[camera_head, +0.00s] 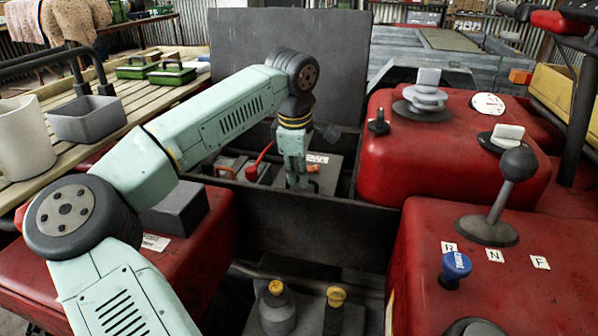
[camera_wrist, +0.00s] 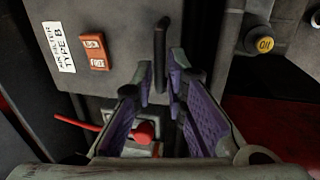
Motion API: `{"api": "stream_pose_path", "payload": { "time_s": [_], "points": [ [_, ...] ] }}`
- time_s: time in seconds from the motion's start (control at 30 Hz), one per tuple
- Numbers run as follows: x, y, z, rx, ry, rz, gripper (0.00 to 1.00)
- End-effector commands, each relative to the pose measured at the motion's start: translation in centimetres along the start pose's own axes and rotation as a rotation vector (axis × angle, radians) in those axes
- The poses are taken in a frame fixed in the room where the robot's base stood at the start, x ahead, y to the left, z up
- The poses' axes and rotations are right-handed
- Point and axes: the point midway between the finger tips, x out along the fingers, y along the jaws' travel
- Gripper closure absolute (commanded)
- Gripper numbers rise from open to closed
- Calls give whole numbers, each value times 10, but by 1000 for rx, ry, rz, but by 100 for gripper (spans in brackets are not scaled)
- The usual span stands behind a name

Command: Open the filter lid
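The air filter box shows in the wrist view as a grey lid (camera_wrist: 120,55) with a label reading "AIR FILTER TYPE B". A black upright bar handle (camera_wrist: 161,45) stands on the lid. My gripper (camera_wrist: 162,75) has its two purple-padded fingers apart, one on each side of the handle's lower part; I cannot tell whether either touches it. The lid looks closed. In the head view, my gripper (camera_head: 296,184) reaches down into the dark compartment, partly hiding the filter box (camera_head: 323,178).
A dark panel (camera_head: 290,50) stands upright behind the compartment. Red bodywork (camera_head: 420,150) lies to the right, with a gear lever (camera_head: 510,185). Yellow-capped containers (camera_head: 276,289) stand in front. A slatted rack (camera_head: 120,100) is at left.

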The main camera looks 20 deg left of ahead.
Motion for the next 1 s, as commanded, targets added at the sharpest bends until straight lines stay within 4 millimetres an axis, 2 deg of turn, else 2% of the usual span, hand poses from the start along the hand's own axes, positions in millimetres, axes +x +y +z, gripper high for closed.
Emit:
{"api": "stream_pose_path", "payload": {
  "time_s": [0.17,0.83,1.0],
  "points": [
    [0,0,0,0,0,0,100],
    [0,0,0,1,0,0,100],
    [-6,2,0,1,0,0,100]
  ]
}}
